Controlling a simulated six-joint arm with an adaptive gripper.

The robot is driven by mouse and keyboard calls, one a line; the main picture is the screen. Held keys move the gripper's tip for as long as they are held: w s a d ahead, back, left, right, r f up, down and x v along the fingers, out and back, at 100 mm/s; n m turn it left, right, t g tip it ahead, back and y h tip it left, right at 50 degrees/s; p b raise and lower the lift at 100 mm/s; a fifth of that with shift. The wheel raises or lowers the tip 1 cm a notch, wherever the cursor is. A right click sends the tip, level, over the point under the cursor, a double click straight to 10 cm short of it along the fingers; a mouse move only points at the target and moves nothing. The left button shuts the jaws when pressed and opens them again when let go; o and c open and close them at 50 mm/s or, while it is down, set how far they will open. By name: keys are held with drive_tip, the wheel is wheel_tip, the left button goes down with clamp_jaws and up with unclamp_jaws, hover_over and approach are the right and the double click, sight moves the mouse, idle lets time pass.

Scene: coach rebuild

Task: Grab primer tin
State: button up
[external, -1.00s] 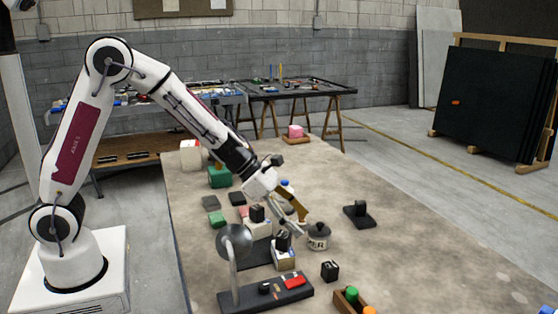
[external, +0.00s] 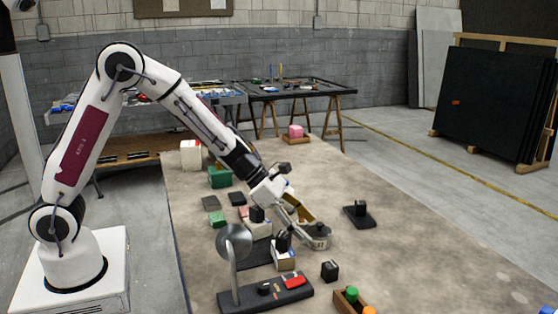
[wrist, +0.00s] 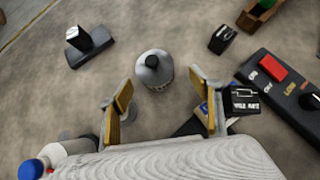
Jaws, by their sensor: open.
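The primer tin is a short round grey tin with a dark lid and knob, standing on the table. In the external view the tin (external: 318,243) is partly covered by my gripper (external: 305,228). In the wrist view the tin (wrist: 157,80) stands upright just beyond the fingertips, roughly centred between them. My gripper (wrist: 161,90) is open, with one tan-padded finger to each side and nothing held. I cannot tell from the pictures whether a finger touches the tin.
A small black block (external: 330,270) and a dark block on a plate (external: 360,214) stand nearby. A white box with a black top (external: 284,257) sits close to the gripper. A dark panel with a red switch (external: 293,283) lies in front. The table's right side is mostly clear.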

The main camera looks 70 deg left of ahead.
sight(314, 229)
drive_tip(key=shift+w+f, duration=0.1)
drive_tip(key=shift+w+d+f, duration=0.2)
drive_tip(key=shift+w+f, duration=0.15)
drive_tip(key=shift+w, duration=0.15)
drive_tip(key=shift+w+d+f, duration=0.2)
drive_tip(key=shift+w+f, duration=0.15)
drive_tip(key=shift+w, duration=0.1)
drive_tip(key=shift+x, duration=1.3)
drive_tip(key=shift+c, duration=0.4)
clamp_jaws()
drive_tip(key=shift+w+r, duration=0.1)
